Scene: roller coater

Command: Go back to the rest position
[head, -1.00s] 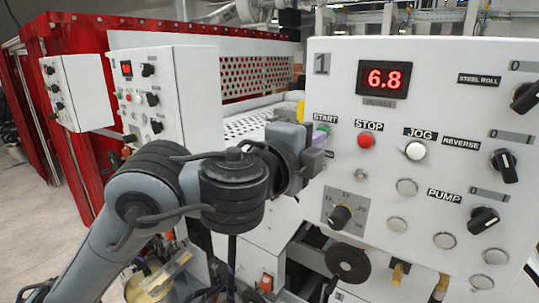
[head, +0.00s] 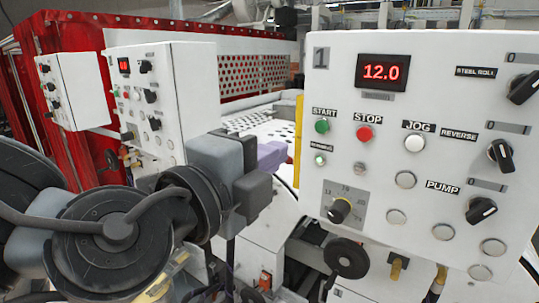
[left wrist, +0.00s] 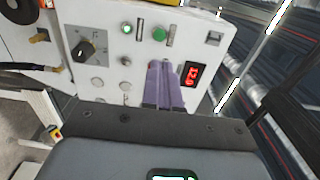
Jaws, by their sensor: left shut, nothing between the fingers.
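My left gripper (head: 272,155) is shut and empty, with purple fingers together. In the head view it is left of the nearest control panel (head: 425,120), apart from the green START button (head: 321,126). My left arm fills the lower left of that view. The panel's red display (head: 383,72) reads 12.0. In the left wrist view the shut fingers of my left gripper (left wrist: 164,84) point toward the panel, and the red display (left wrist: 190,75) shows to their right. My right gripper is not in view.
The panel carries the red STOP button (head: 365,133), the white JOG button (head: 414,143) and several black knobs. A second panel (head: 150,105) and a third panel (head: 75,90) stand at the left. A perforated guard (head: 250,72) and red curtain (head: 25,90) lie behind.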

